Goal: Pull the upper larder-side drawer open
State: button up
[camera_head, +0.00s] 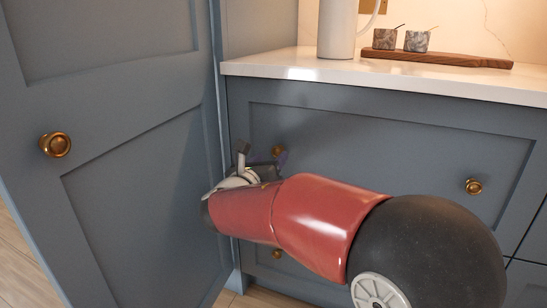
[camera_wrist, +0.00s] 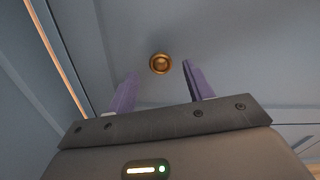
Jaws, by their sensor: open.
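The upper drawer (camera_head: 375,150) is a wide blue-grey front under the white counter, and it looks shut. It has two round brass knobs, a left one (camera_head: 278,151) and a right one (camera_head: 474,186). My gripper (camera_head: 263,156) is in front of the drawer's left end, by the left knob, and partly hidden behind my red arm. In the wrist view my gripper (camera_wrist: 160,72) is open, with its two purple fingers apart. A brass knob (camera_wrist: 160,63) shows between and just beyond the fingertips, and neither finger appears to touch it.
A blue-grey door (camera_head: 130,180) with a brass knob (camera_head: 55,145) stands close on the left of my gripper. A lower drawer's knob (camera_head: 277,254) shows below my arm. The counter (camera_head: 300,67) carries a white jug (camera_head: 338,30) and a wooden board (camera_head: 440,58) with two small cups.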

aim_at(276, 152)
jog(key=shift+x, duration=1.55)
grip_shut()
